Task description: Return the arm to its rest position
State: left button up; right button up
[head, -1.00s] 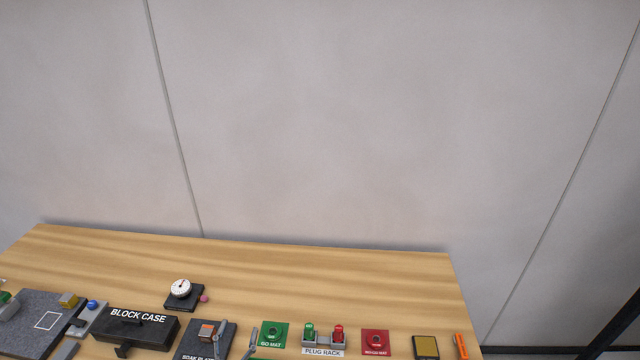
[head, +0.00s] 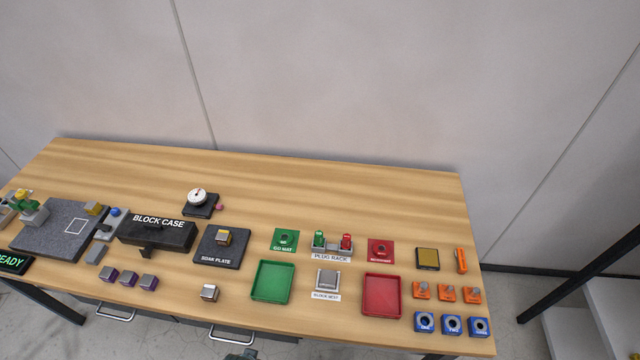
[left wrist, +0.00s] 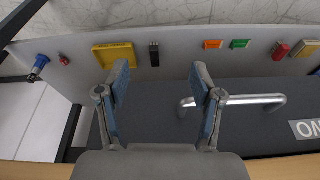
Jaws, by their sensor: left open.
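My left gripper (left wrist: 160,82) is open in the left wrist view, with its two fingers apart and nothing between them. Beyond the fingers are a dark drawer-like front and a metal bar handle (left wrist: 235,101). In the head view only a small grey piece, probably of my left gripper, shows at the bottom edge, below the table's front edge and clear of the objects. My right gripper is in neither view.
The wooden table (head: 330,180) holds a block case (head: 157,236), soak plate (head: 222,247), green tray (head: 272,281), red tray (head: 382,296) and plug rack (head: 332,246). A dark-framed rack (head: 580,290) stands right. The table's back strip is clear.

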pick_arm(q)
jog(key=s+f+g, duration=0.1)
jog(key=s+f, duration=0.2)
jog(key=f, duration=0.7)
jog(key=s+f, duration=0.3)
jog(key=f, duration=0.6)
jog(key=s+a+f+g, duration=0.1)
jog(key=s+a+f, duration=0.2)
jog(key=s+f, duration=0.9)
jog(key=s, duration=0.3)
jog(key=shift+a, duration=0.25)
